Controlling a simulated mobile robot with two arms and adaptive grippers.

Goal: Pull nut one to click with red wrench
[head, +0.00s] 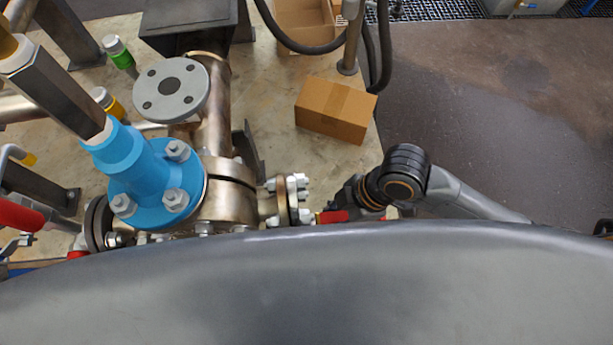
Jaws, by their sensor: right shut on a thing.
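A flange (287,201) with several bolts and nuts (299,188) stands at the right end of the metal pipework, in the middle of the head view. I cannot tell which nut is nut one. My right gripper (342,207) comes in from the right and is shut on the red wrench (331,216). The red part shows just right of the flange, close to its lower nuts. Whether the wrench sits on a nut is too small to tell. The grey curved surface in front hides what lies below. My left gripper is not in view.
A blue bolted valve bonnet (150,180) and a grey round flange (171,90) rise at the left. The dark floor at right is mostly clear.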

